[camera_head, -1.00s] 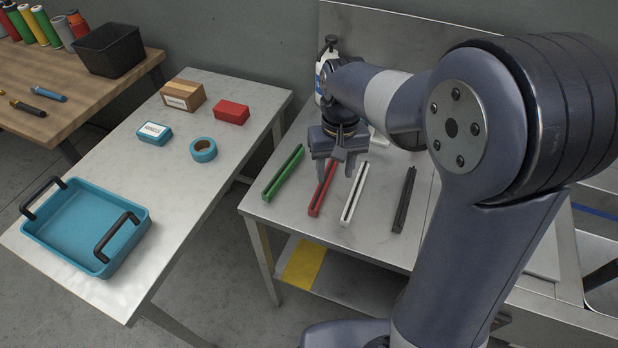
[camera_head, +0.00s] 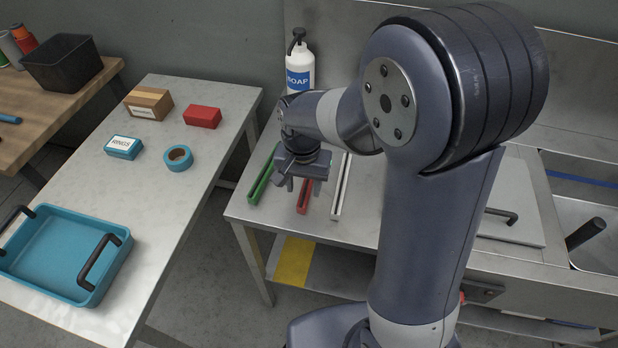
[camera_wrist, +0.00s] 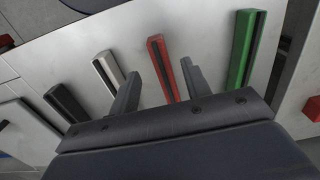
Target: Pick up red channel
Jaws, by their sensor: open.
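The red channel (camera_head: 303,197) lies on the metal counter between the green channel (camera_head: 262,178) and the white channel (camera_head: 341,185). My gripper (camera_head: 297,186) is above the red channel and hides its far part. In the wrist view the red channel (camera_wrist: 163,70) shows between the open fingers of my gripper (camera_wrist: 158,88), closer to the right finger. The gripper is empty, and I cannot tell its exact height over the channel. The green channel (camera_wrist: 248,50), the white channel (camera_wrist: 109,75) and a black channel (camera_wrist: 66,103) also show in the wrist view.
A white soap bottle (camera_head: 299,72) stands at the back of the metal counter (camera_head: 240,207). A grey table to the left holds a teal tray (camera_head: 72,240), a tape roll (camera_head: 178,157), a red box (camera_head: 202,117) and other boxes. A floor gap separates the two.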

